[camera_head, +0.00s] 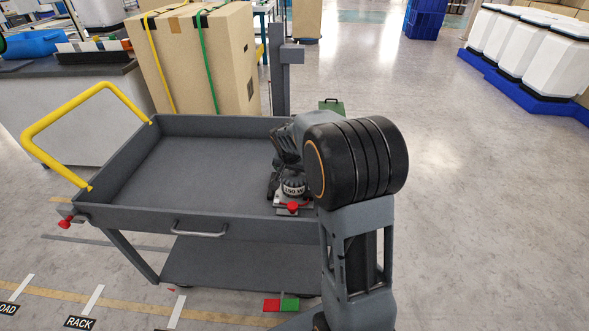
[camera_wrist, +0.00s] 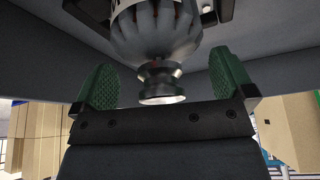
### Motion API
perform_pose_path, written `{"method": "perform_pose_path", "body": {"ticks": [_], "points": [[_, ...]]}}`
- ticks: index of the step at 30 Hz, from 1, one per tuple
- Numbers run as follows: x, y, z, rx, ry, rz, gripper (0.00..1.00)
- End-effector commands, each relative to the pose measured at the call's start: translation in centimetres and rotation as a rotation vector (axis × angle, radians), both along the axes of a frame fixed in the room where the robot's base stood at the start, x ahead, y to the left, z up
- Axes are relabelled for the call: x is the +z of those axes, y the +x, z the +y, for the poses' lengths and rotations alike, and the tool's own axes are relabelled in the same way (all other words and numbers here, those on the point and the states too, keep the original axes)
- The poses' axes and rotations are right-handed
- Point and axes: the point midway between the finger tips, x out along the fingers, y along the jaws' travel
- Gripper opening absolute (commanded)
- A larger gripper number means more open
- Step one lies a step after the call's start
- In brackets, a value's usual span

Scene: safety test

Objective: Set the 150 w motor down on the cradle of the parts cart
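The 150 W motor (camera_head: 292,188) stands upright at the right end of the cart's top tray, its light label partly readable. It is on or just above the cradle (camera_head: 281,210), a pale plate with a red knob; I cannot tell whether they touch. In the wrist view the motor (camera_wrist: 155,32) shows a ribbed grey body and a narrow shiny neck. My gripper (camera_wrist: 162,75) has its green-padded fingers on either side of the neck, with a visible gap to each. It is open. My arm hides part of the cradle in the head view.
The grey parts cart (camera_head: 150,215) has raised tray walls and a yellow handle (camera_head: 75,110) at the left. The tray's middle and left are empty. A large strapped carton (camera_head: 180,60) stands behind the cart, and a grey post (camera_head: 280,80) rises behind its right end.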

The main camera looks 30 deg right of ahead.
Motion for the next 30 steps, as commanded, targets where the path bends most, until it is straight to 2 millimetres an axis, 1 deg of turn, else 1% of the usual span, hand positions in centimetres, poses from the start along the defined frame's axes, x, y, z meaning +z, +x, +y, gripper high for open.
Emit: {"method": "perform_pose_path", "body": {"ticks": [4,8,11,21,25,30], "points": [[-0.4,-0.2,0.0,-0.001,0.002,0.009,1.0],[0.5,-0.3,0.2,0.0,0.001,0.006,1.0],[1.9,-0.7,0.6,0.0,0.001,0.004,1.0],[8.4,-2.6,2.3,0.001,0.0,0.001,1.0],[10.3,-3.2,2.9,0.0,0.001,-0.001,1.0],[11.9,-3.8,3.4,0.0,0.001,0.001,1.0]]}}
